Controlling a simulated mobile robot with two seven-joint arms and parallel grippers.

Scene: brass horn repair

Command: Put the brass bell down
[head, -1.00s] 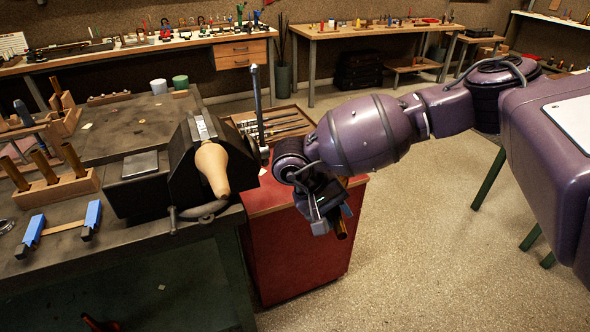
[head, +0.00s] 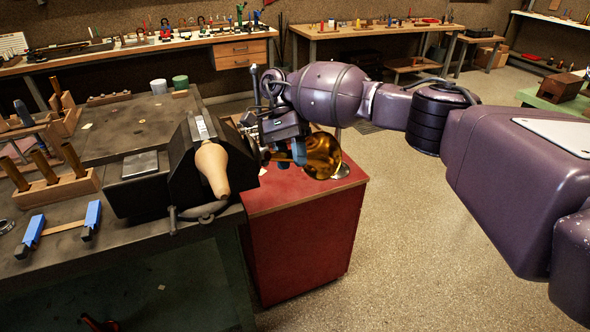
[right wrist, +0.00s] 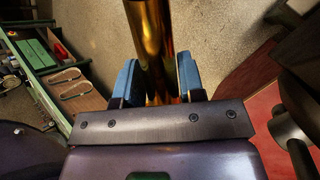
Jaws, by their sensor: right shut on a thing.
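The brass bell (head: 324,156) is in my right gripper (head: 298,152), its flared, shiny end facing right in the head view. It is held over or beside the top of the red cabinet (head: 300,187); I cannot tell whether it touches the top. In the right wrist view the bell's brass tube (right wrist: 152,50) runs between the two blue-padded fingers of my right gripper (right wrist: 155,78), which are shut on it. The gripper and wrist hide part of the bell in the head view. My left gripper is not in view.
A vise (head: 185,165) holding a pale wooden mandrel (head: 212,168) stands on the dark workbench (head: 125,120), just left of the cabinet. A wooden rack of pegs (head: 55,188) and blue-ended clamps lie further left. The cabinet's front top is clear.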

